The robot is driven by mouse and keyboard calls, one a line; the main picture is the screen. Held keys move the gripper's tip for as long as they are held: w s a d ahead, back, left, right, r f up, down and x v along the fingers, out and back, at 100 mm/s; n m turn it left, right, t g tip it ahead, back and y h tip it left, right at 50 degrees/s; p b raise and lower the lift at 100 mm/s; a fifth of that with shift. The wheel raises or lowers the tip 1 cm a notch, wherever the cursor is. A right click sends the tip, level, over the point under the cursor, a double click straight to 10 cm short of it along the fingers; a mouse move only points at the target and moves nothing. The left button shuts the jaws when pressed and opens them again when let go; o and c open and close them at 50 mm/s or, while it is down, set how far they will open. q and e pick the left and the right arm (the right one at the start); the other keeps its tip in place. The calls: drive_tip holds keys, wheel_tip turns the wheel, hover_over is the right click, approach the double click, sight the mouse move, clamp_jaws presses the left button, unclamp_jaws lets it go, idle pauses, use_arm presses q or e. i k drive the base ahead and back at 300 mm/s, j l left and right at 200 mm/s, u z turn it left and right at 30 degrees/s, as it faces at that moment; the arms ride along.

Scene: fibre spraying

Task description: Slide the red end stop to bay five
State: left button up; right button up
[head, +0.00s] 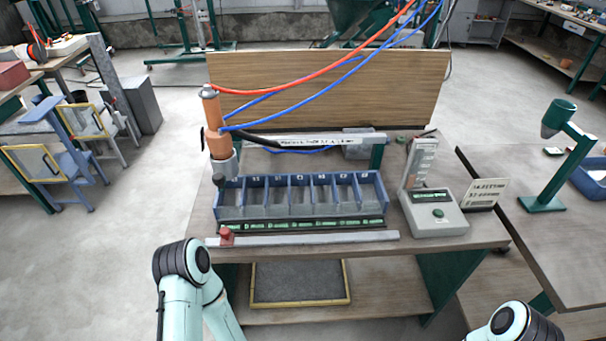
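The red end stop (226,237) sits at the far left end of a grey rail (330,238) along the front edge of the workbench. Behind the rail stands a blue tray (384,197) divided into a row of several bays, with small labels along its back edge that are too small to read surely. A dark strip with green markings (310,224) runs between the tray and the rail. Parts of both my arms show at the bottom of the head view, but neither gripper is in view.
An orange spray head (217,140) with red and blue hoses stands at the tray's left end. A grey control box (433,212) with a green button stands right of the tray. A wooden panel (330,85) stands behind. The bench front beside the rail is clear.

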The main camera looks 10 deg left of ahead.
sight(226, 237)
drive_tip(key=u, duration=1.25)
